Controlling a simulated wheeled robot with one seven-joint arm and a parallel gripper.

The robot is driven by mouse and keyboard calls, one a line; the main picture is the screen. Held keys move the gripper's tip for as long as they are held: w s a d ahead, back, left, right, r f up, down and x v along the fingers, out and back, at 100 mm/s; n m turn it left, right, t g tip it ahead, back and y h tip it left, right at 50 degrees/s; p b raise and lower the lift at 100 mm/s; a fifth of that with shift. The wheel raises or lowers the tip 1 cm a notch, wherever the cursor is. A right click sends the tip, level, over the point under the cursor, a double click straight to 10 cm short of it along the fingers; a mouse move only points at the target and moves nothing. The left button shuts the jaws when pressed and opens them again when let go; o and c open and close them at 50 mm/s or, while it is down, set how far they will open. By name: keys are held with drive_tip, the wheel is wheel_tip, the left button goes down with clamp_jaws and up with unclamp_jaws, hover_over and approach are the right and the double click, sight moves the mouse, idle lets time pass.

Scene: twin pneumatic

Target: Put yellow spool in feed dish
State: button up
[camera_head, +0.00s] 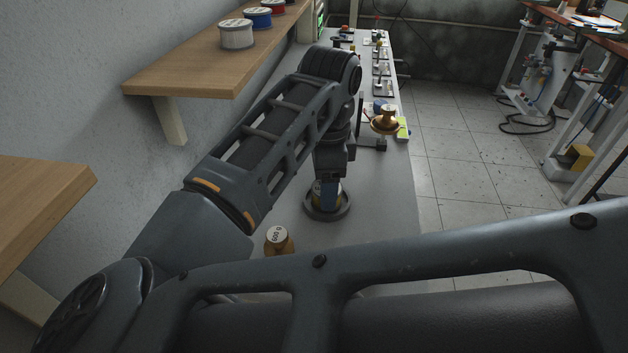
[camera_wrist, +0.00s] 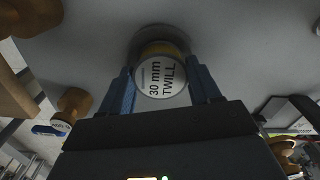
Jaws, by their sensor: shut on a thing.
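The yellow spool (camera_wrist: 160,80) has a white round label reading "30 mm TWILL" in the wrist view, with yellow showing at its far edge. It sits between the two blue fingers of my gripper (camera_wrist: 160,92), which is shut on it. In the head view my gripper (camera_head: 326,192) points down over the dark round feed dish (camera_head: 312,213) on the grey bench. The spool is mostly hidden there by the fingers, and its lower end is within the dish's rim. I cannot tell whether it touches the dish floor. The dish shows as a dark curve behind the spool in the wrist view (camera_wrist: 148,33).
A copper-coloured pan (camera_head: 384,122) on a stand is farther right. A wooden shelf (camera_head: 190,75) with white, blue and red spools hangs on the left wall. Bench right of the dish is clear.

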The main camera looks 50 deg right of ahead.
drive_tip(key=shift+f, duration=0.1)
drive_tip(key=o, duration=1.2)
drive_tip(key=shift+o, duration=0.2)
